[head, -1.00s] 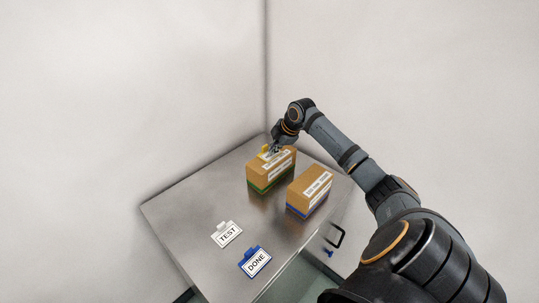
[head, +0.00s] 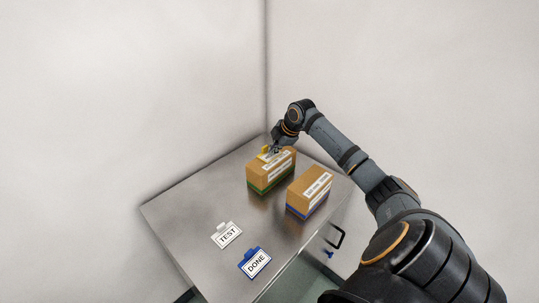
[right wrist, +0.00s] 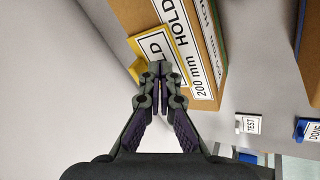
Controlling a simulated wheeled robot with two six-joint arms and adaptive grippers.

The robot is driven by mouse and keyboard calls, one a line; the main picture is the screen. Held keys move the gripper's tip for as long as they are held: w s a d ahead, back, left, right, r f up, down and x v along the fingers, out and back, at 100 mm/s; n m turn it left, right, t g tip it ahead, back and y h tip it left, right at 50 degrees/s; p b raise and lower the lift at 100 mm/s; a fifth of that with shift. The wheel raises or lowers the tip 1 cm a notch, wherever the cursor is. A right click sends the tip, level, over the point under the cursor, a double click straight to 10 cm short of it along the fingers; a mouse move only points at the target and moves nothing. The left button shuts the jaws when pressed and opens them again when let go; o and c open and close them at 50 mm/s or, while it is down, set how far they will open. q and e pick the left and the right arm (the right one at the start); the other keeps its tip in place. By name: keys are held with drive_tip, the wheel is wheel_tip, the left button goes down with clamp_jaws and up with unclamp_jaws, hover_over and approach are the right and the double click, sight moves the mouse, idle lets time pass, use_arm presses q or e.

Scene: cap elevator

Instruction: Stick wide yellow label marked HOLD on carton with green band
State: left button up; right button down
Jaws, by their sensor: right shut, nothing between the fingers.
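The carton with the green band (head: 262,176) stands upright on the far part of the metal table; it also shows in the right wrist view (right wrist: 209,50). The wide yellow label (head: 264,150) lies on its top; in the right wrist view its yellow edge (right wrist: 137,71) and part of its white face with the letters "LD" show. My right gripper (head: 274,150) is shut and empty, its fingertips at the label in the right wrist view (right wrist: 159,68). The fingers hide part of the label, and I cannot tell whether they touch it. My left gripper is out of view.
A carton with a blue band (head: 308,192) stands close to the right. A white TEST label (head: 227,235) and a blue DONE label (head: 255,262) lie near the table's front. The left part of the metal table (head: 185,205) is bare. Walls rise behind it.

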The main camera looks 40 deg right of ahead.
sight(274, 157)
drive_tip(key=shift+f, duration=0.45)
idle(0.6)
wheel_tip(274, 157, up, 5)
drive_tip(key=p, duration=0.5)
drive_tip(key=shift+r, duration=0.1)
idle(0.7)
